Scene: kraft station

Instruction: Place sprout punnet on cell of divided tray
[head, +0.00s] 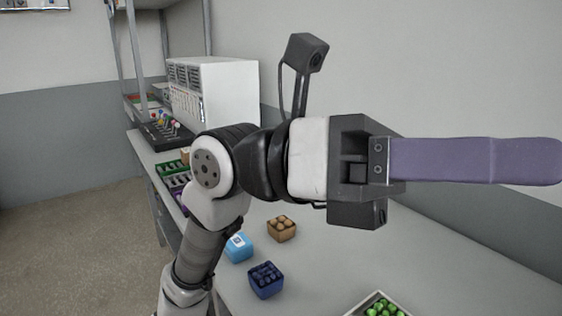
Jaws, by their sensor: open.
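A pale-rimmed container (355,311) holding round green sprouts (382,309) is at the bottom edge of the head view, partly cut off; it looks like the sprout punnet. My gripper (548,161) is raised above the counter and points right. Its long purple finger shows from the side and the other finger is hidden behind it. The gripper is open, with nothing seen in it, well above and apart from the sprouts. I cannot pick out the divided tray with certainty; green and purple trays (172,168) at the left are partly hidden by my arm.
A brown box with round tops (282,228), a light blue box (238,248) and a dark blue box (266,280) stand on the pale counter (440,270). A white cabinet (225,92) and a control panel (168,130) are behind. The counter's right side looks clear.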

